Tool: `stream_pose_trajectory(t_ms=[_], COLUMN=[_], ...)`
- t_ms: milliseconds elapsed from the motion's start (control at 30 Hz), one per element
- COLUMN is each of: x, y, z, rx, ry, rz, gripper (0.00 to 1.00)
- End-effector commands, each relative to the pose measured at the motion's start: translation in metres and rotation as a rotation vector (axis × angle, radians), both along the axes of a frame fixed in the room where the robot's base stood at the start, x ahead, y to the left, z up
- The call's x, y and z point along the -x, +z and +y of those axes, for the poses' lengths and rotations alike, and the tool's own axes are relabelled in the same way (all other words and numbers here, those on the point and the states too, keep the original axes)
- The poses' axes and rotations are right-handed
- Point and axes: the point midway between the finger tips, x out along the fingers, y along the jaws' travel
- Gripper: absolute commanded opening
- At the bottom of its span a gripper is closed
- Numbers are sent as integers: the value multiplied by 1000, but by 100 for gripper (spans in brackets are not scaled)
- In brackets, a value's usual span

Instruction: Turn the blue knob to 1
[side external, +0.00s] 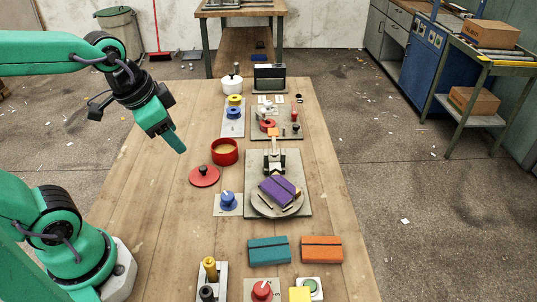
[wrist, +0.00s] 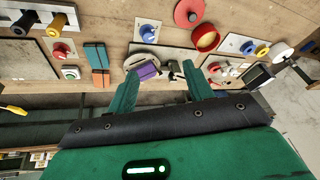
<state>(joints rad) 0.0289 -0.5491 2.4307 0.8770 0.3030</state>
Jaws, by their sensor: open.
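The blue knob (side external: 228,201) stands on a small pale plate (side external: 220,211) left of the turntable. It also shows in the wrist view, where the blue knob (wrist: 147,32) sits near the top middle. A pale pointer mark shows on it, but I cannot read any numbers. A second blue knob-like piece (side external: 232,113) sits further back beside a yellow one. My gripper (side external: 175,143) is in the air over the left side of the table, behind and left of the blue knob, touching nothing. In the wrist view my gripper (wrist: 160,70) has its fingers apart, with nothing held.
A red pot (side external: 224,152) and its red lid (side external: 204,177) lie behind the blue knob. A turntable (side external: 258,208) bears a purple block (side external: 279,190). Teal (side external: 269,250) and orange (side external: 322,249) blocks and a red knob (side external: 262,290) are nearer. The table's left strip is clear.

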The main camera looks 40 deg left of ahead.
Motion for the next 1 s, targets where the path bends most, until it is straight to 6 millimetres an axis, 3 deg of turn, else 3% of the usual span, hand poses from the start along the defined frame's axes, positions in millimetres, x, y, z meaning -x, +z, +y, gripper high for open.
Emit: stream_pose_trajectory(t_ms=[600, 800, 1000], x=[-66, -80, -87], y=[-77, -108, -126], z=[-25, -33, -38], rx=[-195, -221, -233], ry=[-764, -997, -1133], rz=[242, 299, 327], gripper=[51, 51, 51])
